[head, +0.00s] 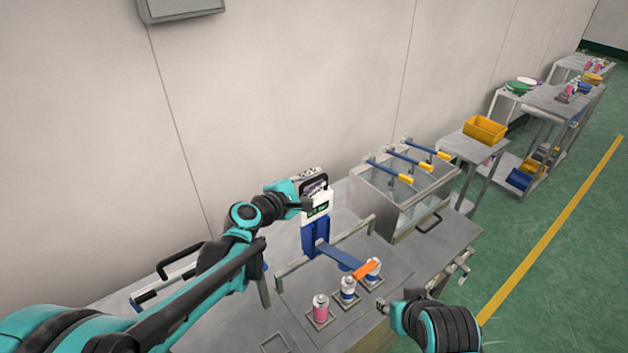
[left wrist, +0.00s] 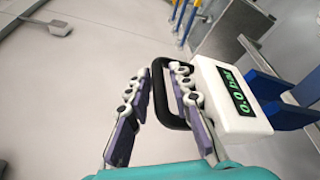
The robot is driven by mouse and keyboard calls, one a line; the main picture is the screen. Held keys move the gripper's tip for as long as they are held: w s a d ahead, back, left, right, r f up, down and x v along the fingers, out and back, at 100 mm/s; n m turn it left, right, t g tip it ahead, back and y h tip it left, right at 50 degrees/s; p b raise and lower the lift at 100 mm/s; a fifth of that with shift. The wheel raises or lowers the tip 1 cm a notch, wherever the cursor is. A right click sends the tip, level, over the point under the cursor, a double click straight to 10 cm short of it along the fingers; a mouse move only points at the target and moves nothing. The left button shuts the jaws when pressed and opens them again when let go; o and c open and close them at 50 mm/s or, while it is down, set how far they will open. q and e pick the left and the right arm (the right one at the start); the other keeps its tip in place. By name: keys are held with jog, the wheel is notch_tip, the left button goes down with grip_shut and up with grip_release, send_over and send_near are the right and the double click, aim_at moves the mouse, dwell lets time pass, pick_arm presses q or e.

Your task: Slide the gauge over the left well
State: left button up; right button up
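The gauge is a white box (head: 318,207) on a blue upright (head: 316,238), with a blue arm (head: 335,256) ending in an orange tip (head: 366,270) by the right can (head: 374,265). In the left wrist view, the gauge (left wrist: 228,100) reads 0.0 bar and has a black loop handle (left wrist: 160,95). My left gripper (head: 307,198) is at the handle. Its fingers (left wrist: 155,95) are spread apart, one outside the handle bar, one at the loop's opening. My right gripper (head: 384,306) is low, right of the cans.
A metal rail (head: 296,265) runs behind the cans. A clear-sided box (head: 402,190) with blue, yellow-ended levers stands right of the gauge on the grey bench (head: 445,240). A yellow bin (head: 485,129) sits on a farther table. A wall is behind the bench.

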pick_arm(q)
grip_shut()
jog(key=s+a, duration=0.5)
jog(key=a, duration=0.2)
jog(key=shift+s, duration=0.15)
jog(key=shift+a, duration=0.1)
jog(key=o, duration=0.6)
grip_release()
jog(key=shift+c, duration=0.2)
jog(key=shift+a, duration=0.2)
jog(key=shift+s, duration=0.1)
